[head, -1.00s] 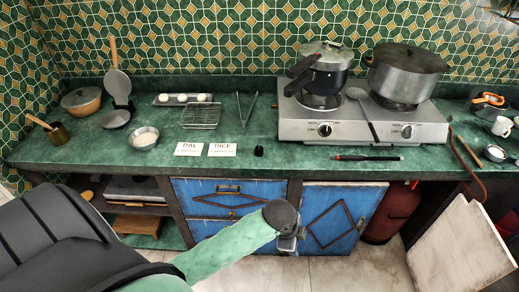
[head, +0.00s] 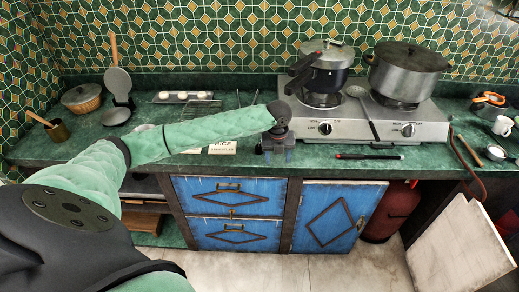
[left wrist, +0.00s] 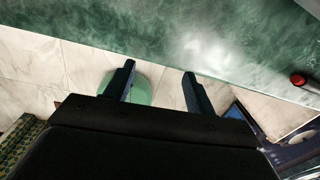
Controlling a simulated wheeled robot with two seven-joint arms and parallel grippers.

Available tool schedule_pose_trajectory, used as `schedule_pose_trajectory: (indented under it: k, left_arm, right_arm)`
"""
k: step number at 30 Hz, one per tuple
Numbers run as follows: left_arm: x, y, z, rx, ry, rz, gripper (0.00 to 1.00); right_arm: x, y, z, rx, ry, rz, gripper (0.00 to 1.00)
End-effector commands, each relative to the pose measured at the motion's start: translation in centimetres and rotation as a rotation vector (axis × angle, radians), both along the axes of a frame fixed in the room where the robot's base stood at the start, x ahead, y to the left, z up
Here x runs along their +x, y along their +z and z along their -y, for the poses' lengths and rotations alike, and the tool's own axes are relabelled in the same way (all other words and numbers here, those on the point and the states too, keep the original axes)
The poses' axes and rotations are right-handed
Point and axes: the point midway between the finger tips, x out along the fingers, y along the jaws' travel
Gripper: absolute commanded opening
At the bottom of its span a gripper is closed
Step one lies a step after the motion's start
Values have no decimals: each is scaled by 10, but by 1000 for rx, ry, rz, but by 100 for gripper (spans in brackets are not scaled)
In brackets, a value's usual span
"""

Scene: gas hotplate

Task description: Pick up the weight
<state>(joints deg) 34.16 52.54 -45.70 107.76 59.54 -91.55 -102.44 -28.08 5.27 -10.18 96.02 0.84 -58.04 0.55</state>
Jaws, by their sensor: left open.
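The weight is not clearly visible now. In the earlier head view it is a small black piece on the green counter, right of the RICE card, and my left gripper now covers that spot or stands right beside it. My left gripper (head: 277,152) is at the counter's front edge, left of the stove, with its fingers pointing down. In the left wrist view its two fingers (left wrist: 159,72) are apart with nothing between them. Floor and the counter edge show beyond them, and no weight shows there. My right gripper is not in view.
The gas stove (head: 326,113) carries a pressure cooker (head: 325,75) and a big lidded pot (head: 405,75). A black and red stick (head: 367,156) lies before it; its red end (left wrist: 298,80) shows in the wrist view. The RICE card (head: 222,148) is beside my left arm.

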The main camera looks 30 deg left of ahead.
Motion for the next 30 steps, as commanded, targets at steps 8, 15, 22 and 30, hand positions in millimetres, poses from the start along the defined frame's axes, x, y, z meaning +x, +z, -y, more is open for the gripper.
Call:
schedule_pose_trajectory:
  k: [8,15,22,30]
  left_arm:
    - [30,50,-77,36,-141,-29,55]
    - [34,61,-97,35,-181,-39,55]
    - [34,40,-97,36,-181,-40,55]
    - [30,24,-98,37,-180,-40,55]
  right_arm:
    - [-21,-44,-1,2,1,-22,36]
    - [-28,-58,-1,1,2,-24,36]
    - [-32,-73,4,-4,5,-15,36]
    - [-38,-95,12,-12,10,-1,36]
